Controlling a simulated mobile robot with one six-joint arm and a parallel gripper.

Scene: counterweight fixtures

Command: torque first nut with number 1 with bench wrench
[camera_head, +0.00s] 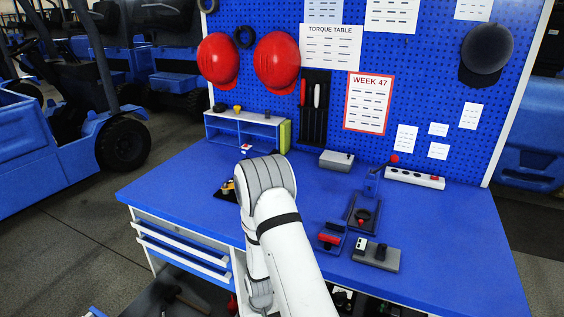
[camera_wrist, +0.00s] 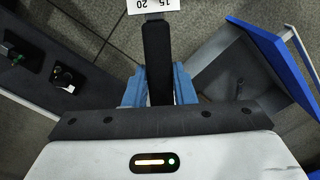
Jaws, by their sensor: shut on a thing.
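My gripper (camera_wrist: 158,85) shows in the wrist view, with blue fingers shut on the black handle of the bench wrench (camera_wrist: 157,55). A white scale plate marked 15 and 20 (camera_wrist: 153,5) sits at the handle's far end; the wrench head is out of view. In the wrist view, a dark fixture piece with a small white tag (camera_wrist: 67,77) is at the left, apart from the wrench. No numbered nut can be made out. In the head view my arm hides the gripper and wrench, and partly covers a dark fixture with yellowish parts (camera_head: 227,188).
The blue bench (camera_head: 185,180) has clear room at left and front right. A black stand (camera_head: 362,213), red-and-blue block (camera_head: 330,237), grey block (camera_head: 376,254) and power strip (camera_head: 414,178) stand right of my arm. A blue-edged panel (camera_wrist: 268,55) is at the right in the wrist view.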

